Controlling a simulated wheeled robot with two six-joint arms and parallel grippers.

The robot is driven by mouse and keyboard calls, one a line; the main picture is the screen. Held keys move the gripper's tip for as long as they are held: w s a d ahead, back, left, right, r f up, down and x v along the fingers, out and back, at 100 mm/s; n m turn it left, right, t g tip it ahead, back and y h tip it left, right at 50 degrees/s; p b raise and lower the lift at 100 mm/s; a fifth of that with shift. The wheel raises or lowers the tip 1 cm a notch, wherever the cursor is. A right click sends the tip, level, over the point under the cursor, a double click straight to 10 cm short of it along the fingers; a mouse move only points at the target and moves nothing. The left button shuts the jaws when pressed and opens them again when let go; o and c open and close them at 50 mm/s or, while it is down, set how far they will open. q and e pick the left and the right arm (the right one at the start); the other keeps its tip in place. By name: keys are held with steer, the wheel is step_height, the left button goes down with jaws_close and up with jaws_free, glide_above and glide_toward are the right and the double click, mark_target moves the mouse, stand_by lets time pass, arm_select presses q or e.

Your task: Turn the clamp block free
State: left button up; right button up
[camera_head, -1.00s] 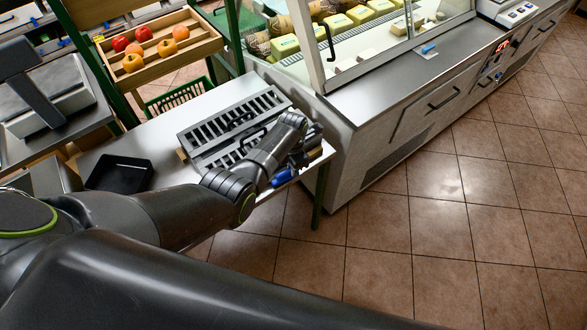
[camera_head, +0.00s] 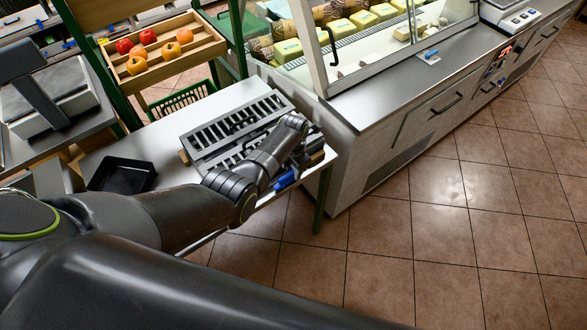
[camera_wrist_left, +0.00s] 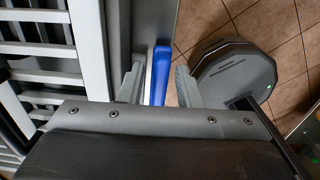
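A grey slotted rack (camera_head: 235,130) lies on the light table, and its bars fill the left of the left wrist view (camera_wrist_left: 40,75). A blue handle (camera_head: 287,180) sticks out at the table's front right edge, under my left wrist. In the left wrist view the blue handle (camera_wrist_left: 160,75) stands between the two fingers of my left gripper (camera_wrist_left: 159,88), with a narrow gap on each side. The gripper looks open around it. In the head view my left wrist hides most of the fingers and whatever the handle joins. I cannot make out the clamp block clearly. My right gripper is not in view.
A black tray (camera_head: 122,174) sits on the table (camera_head: 170,140) left of the rack. A wooden crate (camera_head: 190,52) of fruit stands behind, above a green basket. The glass counter (camera_head: 400,85) stands close on the right. The tiled floor in front is clear.

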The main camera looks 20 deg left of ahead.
arm_select(q)
steer(key=shift+o, duration=0.3)
step_height(320, 180, up, 6)
steer(key=shift+r+p, duration=0.25)
steer(key=shift+p, duration=0.45)
step_height(320, 180, up, 11)
steer(key=shift+b, duration=0.3)
steer(key=shift+f, duration=0.1)
stand_by(0.4)
